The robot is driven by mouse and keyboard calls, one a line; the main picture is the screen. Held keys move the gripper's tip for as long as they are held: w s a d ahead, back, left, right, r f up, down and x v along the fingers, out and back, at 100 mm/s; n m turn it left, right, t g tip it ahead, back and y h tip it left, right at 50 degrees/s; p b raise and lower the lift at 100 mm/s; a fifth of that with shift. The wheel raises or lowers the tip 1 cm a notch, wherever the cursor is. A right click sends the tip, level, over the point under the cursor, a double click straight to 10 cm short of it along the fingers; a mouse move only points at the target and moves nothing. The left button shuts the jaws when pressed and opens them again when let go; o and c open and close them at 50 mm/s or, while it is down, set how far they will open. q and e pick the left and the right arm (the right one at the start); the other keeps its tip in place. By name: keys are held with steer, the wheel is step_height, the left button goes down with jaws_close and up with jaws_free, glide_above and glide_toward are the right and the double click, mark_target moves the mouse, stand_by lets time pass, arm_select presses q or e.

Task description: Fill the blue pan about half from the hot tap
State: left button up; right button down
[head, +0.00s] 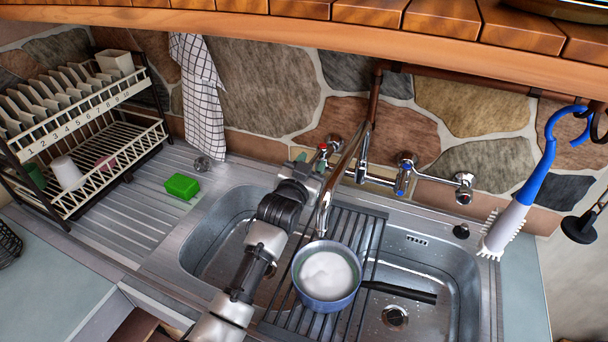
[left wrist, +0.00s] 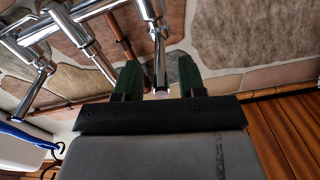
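The blue pan (head: 299,286) stands on the slatted rack over the sink, its black handle pointing right. A pale, whitish surface fills its inside; I cannot tell the exact level. The chrome spout (head: 323,213) ends above the pan's back rim. The red-marked hot tap (head: 322,147) is on the wall, left of the blue-marked tap (head: 402,180). My left gripper (head: 309,161) is at the hot tap, its arm crossing the left basin. In the left wrist view its two dark green fingers (left wrist: 158,82) are apart, with a chrome pipe visible between them. My right gripper is out of view.
A green sponge (head: 182,186) lies on the drainboard. A dish rack (head: 75,150) with plates stands left. A blue-handled brush (head: 513,215) hangs at the right. A wooden shelf (head: 300,24) overhangs the taps. The right basin (head: 430,260) is empty apart from the rack.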

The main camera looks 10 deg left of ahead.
arm_select(q)
steer(key=b+v, duration=0.2)
steer(key=v, duration=0.8)
steer(key=shift+s, duration=0.2)
stand_by(0.7)
stand_by(0.4)
